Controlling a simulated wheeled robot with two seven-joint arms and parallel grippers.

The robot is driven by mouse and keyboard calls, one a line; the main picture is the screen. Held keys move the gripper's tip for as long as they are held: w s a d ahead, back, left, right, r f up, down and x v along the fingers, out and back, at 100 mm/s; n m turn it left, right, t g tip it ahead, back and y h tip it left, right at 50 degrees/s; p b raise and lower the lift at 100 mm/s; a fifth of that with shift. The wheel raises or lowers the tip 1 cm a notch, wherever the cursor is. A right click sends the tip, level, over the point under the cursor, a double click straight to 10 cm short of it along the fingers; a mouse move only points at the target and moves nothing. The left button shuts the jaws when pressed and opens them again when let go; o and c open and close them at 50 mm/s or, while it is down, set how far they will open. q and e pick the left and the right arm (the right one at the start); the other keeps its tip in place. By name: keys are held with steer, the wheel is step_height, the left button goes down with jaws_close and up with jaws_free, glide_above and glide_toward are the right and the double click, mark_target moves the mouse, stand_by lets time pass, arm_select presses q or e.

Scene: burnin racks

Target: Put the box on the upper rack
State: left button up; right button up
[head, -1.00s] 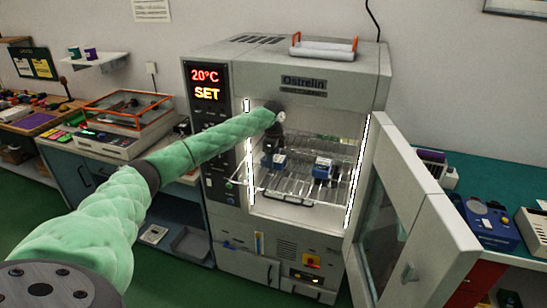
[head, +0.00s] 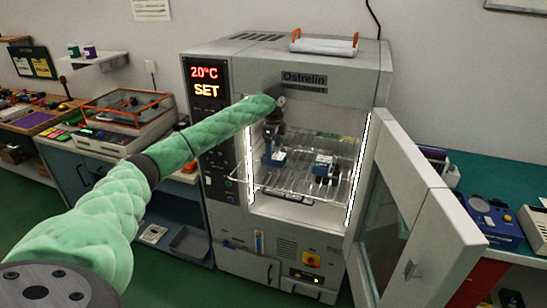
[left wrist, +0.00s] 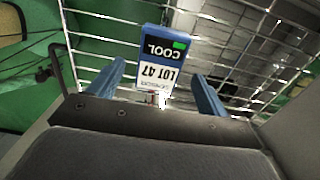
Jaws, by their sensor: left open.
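A blue and white box (left wrist: 165,50) with a green patch and the words COOL and LOT 47 fills the middle of the left wrist view. My right gripper is not in view.
The chamber's door (head: 400,220) stands open to the right. Its lit side edges frame the opening closely around my arm. A tray with orange handles (head: 323,44) lies on top of the chamber (head: 340,65). Benches with equipment stand on both sides.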

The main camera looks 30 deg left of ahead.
mark_target(274, 155)
arm_select(q)
step_height(274, 155, up, 2)
steer(key=shift+b, duration=0.35)
steer(key=shift+r, duration=0.7)
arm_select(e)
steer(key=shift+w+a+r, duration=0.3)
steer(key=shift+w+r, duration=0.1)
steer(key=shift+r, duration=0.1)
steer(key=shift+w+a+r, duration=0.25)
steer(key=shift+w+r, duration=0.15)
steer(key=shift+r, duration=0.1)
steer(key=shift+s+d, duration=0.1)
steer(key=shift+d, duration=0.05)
